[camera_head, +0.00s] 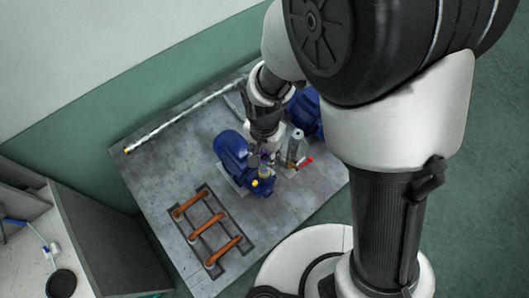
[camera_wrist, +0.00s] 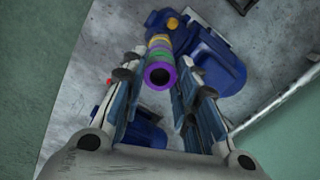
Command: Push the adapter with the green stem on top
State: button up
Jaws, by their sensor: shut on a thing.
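A short round adapter shows in the wrist view as a purple ring with a dark bore (camera_wrist: 160,74). Beyond the ring are a green band (camera_wrist: 158,54) and a yellow-orange part, in line with a blue pump (camera_wrist: 212,62). My gripper (camera_wrist: 158,88) has a finger on each side of the purple end and is shut on the adapter. In the head view my gripper (camera_head: 265,143) points down over the left blue pump (camera_head: 232,150), with a bit of purple below the fingers. Whether the adapter is fully seated on the part beneath cannot be told.
A second blue pump (camera_head: 306,110) stands close on the right. A grey metal cylinder (camera_head: 296,146) and a red handle (camera_head: 307,161) are right beside my gripper. A rack with orange-brown bars (camera_head: 208,226) lies at the plate's front left. A long pale rod (camera_head: 185,115) lies along the back edge.

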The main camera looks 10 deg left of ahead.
jog(key=o, duration=1)
jog(key=shift+r+p, duration=2.4)
jog(key=shift+r, duration=0.6)
notch_tip(320, 180, up, 12)
